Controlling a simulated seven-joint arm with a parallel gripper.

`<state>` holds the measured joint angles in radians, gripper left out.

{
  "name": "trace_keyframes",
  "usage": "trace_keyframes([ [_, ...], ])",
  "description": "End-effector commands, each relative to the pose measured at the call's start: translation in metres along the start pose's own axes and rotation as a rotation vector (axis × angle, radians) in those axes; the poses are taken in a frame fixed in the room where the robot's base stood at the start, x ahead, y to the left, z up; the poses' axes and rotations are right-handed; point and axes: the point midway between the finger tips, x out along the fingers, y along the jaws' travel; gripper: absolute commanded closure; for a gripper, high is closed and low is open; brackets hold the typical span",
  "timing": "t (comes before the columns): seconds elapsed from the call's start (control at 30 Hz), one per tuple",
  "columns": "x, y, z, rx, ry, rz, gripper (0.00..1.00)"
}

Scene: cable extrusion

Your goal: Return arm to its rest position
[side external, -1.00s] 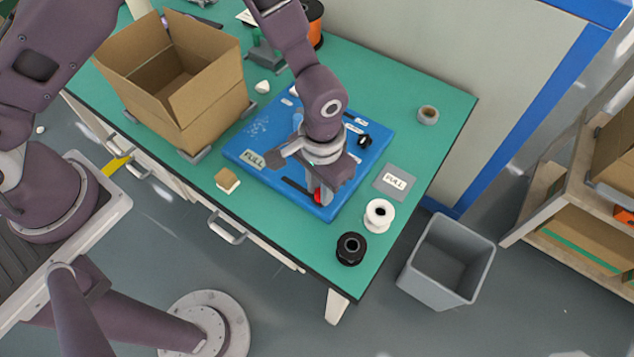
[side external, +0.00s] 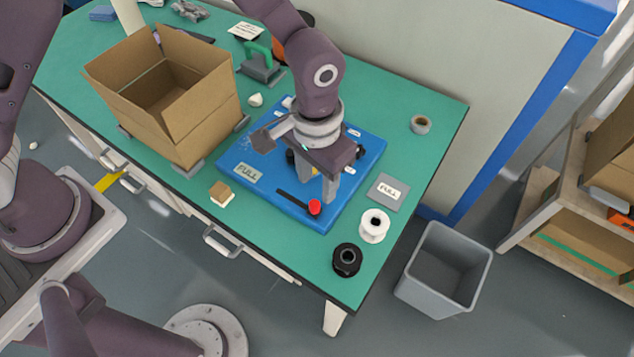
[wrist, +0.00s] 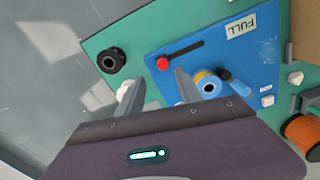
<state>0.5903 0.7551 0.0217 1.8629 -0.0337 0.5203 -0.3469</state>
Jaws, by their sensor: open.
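My gripper (side external: 318,184) is open and empty above the blue panel (side external: 262,201) on the green bench. In the wrist view my gripper's two fingers (wrist: 159,95) stand apart with nothing between them. The red knob (side external: 314,208) sits at the front end of a dark slot in the panel, just in front of the fingertips and apart from them. In the wrist view the red knob (wrist: 162,63) is beyond the fingers, and a blue and yellow spool-like part (wrist: 208,84) lies to their right. My gripper hides part of the panel in the side view.
An open cardboard box (side external: 172,125) stands left of the panel. A wooden block (side external: 221,194) lies at the front edge. A grey bin (side external: 444,268) stands on the floor.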

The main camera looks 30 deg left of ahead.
Motion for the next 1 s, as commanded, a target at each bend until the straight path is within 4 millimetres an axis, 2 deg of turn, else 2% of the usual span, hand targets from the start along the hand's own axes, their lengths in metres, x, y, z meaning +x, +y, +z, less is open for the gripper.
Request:
trace_keyframes([
  [0.1,-0.001,0.000,0.000,0.000,0.001,0.000,0.58],
  [0.17,-0.009,-0.004,-0.002,-0.005,0.010,0.005,0.58],
  [0.27,-0.056,-0.025,-0.004,-0.028,0.058,0.023,0.58],
  [0.33,-0.105,-0.052,0.003,-0.051,0.113,0.037,0.58],
  [0.4,-0.151,-0.082,0.021,-0.075,0.171,0.044,0.58],
  [0.47,-0.185,-0.106,0.043,-0.096,0.223,0.044,0.58],
  [0.5,-0.204,-0.120,0.061,-0.110,0.260,0.040,0.58],
  [0.6,-0.237,-0.149,0.112,-0.143,0.348,0.020,0.58],
  [0.7,-0.249,-0.164,0.156,-0.170,0.418,-0.010,0.58],
  [0.8,-0.249,-0.171,0.184,-0.186,0.464,-0.036,0.58],
  [0.9,-0.247,-0.172,0.197,-0.194,0.483,-0.050,0.58],
  [1.0,-0.247,-0.173,0.200,-0.194,0.486,-0.053,0.58],
])
